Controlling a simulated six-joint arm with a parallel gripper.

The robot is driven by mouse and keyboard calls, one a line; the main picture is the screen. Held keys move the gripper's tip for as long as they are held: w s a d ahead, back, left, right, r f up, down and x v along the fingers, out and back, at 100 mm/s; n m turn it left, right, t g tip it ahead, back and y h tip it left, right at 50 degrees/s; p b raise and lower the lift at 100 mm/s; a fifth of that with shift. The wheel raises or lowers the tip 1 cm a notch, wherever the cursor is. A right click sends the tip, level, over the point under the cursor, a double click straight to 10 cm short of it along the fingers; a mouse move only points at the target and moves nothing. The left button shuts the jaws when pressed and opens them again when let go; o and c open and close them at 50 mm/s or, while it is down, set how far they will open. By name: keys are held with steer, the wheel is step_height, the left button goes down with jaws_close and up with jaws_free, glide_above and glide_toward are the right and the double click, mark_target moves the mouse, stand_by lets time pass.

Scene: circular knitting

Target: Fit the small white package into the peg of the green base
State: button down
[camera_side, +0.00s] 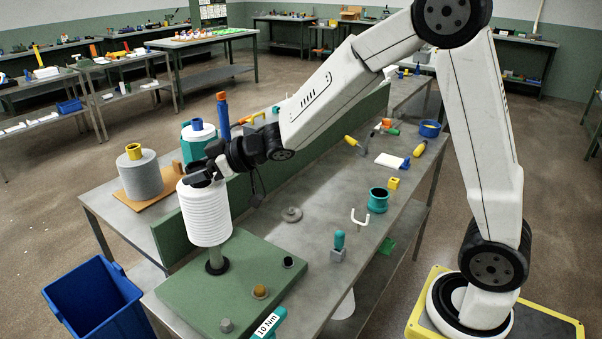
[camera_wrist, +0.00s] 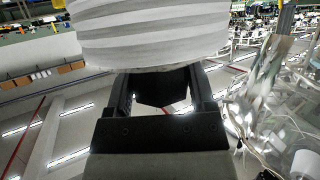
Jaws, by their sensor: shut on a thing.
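The small white package (camera_side: 207,215) is a ribbed white cylinder, roughly upright, above the near left part of the green base (camera_side: 200,300). A grey stem with a dark collar, the peg (camera_side: 216,262), shows just below its lower end. I cannot tell whether the peg's top is inside the package or hidden behind it. My gripper (camera_side: 205,174) is shut on the package's top end. In the wrist view the package (camera_wrist: 150,35) fills the upper middle, beyond the dark fingers of my gripper (camera_wrist: 163,85). The fingertips are partly hidden by it.
A green upright panel (camera_side: 250,175) runs along the table behind the base. Short pegs, one with a brown top (camera_side: 260,290), stand on the base's right side. A grey spool (camera_side: 140,178) and a white-teal spool (camera_side: 198,140) stand behind. A blue bin (camera_side: 95,305) is at left.

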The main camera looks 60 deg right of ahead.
mark_target(202, 191)
steer(key=shift+f, duration=2.5)
stand_by(5.5)
